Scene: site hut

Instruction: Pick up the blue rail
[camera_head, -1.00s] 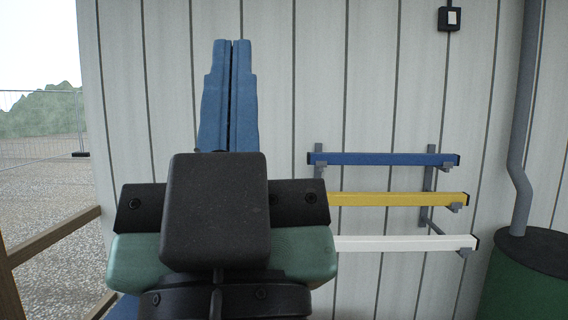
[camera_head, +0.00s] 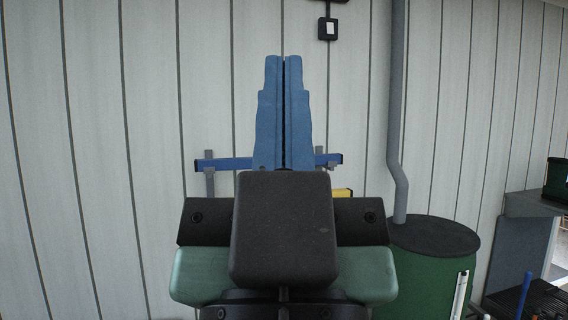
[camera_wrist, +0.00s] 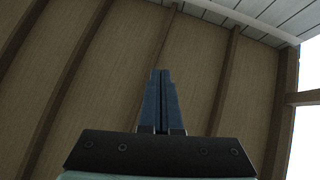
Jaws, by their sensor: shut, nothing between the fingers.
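The blue rail (camera_head: 222,164) lies level on grey wall brackets, with its dark right end cap showing to the right of my gripper in the head view. My gripper (camera_head: 283,62) points upward in front of the wall and hides the middle of the rail. Its two blue fingers are closed together with nothing between them. In the wrist view my gripper (camera_wrist: 160,74) also shows shut and empty, with brown ribbed boards beyond it. The rail is not seen in the wrist view.
A yellow rail end (camera_head: 342,193) shows below the blue one. A green drum (camera_head: 432,262) with a dark lid stands to the right, below a grey downpipe (camera_head: 397,110). Thin poles (camera_head: 459,296) and a dark rack stand at the lower right. A small switch box (camera_head: 327,29) is on the wall.

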